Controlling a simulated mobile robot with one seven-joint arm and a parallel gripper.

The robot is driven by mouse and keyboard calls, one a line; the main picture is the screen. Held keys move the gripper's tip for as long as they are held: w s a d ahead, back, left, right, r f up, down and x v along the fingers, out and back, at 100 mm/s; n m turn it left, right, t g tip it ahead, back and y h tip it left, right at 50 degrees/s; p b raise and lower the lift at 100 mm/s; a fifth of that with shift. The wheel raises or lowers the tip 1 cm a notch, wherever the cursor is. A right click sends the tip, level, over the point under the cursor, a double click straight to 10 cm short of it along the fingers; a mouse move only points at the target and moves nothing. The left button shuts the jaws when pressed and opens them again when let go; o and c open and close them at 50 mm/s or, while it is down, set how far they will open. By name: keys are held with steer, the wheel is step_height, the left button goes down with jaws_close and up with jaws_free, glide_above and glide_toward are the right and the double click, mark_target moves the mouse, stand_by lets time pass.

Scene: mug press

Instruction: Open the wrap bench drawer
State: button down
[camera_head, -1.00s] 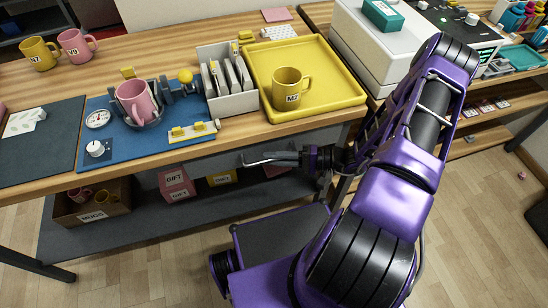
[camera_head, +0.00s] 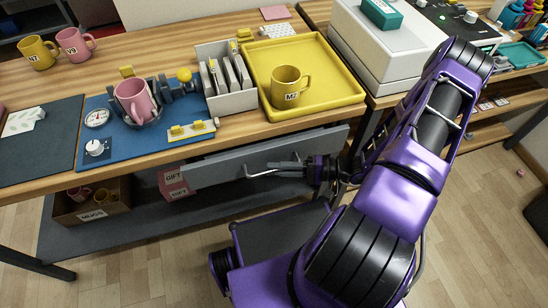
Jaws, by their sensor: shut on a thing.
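The wrap bench drawer (camera_head: 226,173) is a grey front under the right part of the wooden bench. It stands pulled out a little from below the tabletop edge. A bar handle (camera_head: 262,170) runs along its front. My gripper (camera_head: 300,168) reaches in from the right and is shut on the handle. The fingertips are small and partly merge with the handle. The drawer's inside is hidden under the tabletop.
On the bench (camera_head: 60,188) stand a yellow tray (camera_head: 345,92) with a yellow mug (camera_head: 286,87), a grey divider rack (camera_head: 234,102), and a blue mat (camera_head: 88,155) with a pink mug (camera_head: 134,101). Below are a mugs box (camera_head: 92,217) and gift boxes (camera_head: 174,183). Floor in front shows free.

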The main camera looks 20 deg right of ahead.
steer(key=s, duration=2.1)
steer(key=shift+b, duration=0.3)
steer(key=c, duration=0.8)
jaws_free()
steer(key=shift+c, duration=0.2)
steer(key=shift+s+d, duration=0.1)
steer(key=v, duration=1.7)
steer(key=shift+d, duration=0.15)
